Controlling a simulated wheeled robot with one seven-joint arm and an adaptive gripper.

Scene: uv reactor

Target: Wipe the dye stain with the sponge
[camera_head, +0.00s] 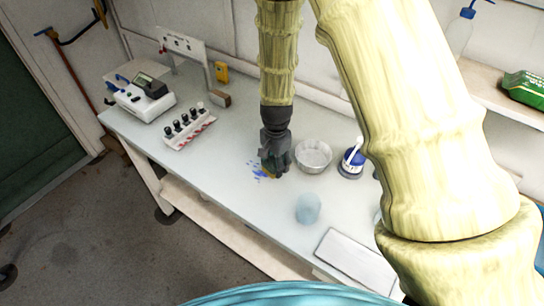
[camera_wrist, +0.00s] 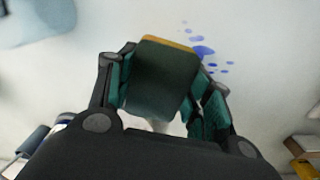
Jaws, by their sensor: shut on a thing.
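The blue dye stain (camera_head: 260,168) is a splatter of drops on the pale bench top. In the wrist view the stain (camera_wrist: 203,51) lies beyond and to the right of the sponge. My gripper (camera_head: 273,166) points down at the bench, beside and partly over the stain. In the wrist view my gripper (camera_wrist: 160,95) is shut on the sponge (camera_wrist: 162,75), which has a dark green face and a yellow edge. The sponge is mostly hidden by the fingers in the head view. I cannot tell whether it touches the bench.
A metal bowl (camera_head: 313,156) stands just right of my gripper, with a blue-and-white bottle (camera_head: 352,160) beyond. A translucent blue cup (camera_head: 308,208) stands nearer the front edge. A vial rack (camera_head: 189,128) and an instrument (camera_head: 143,97) are at left. A white tray (camera_head: 355,262) lies at front right.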

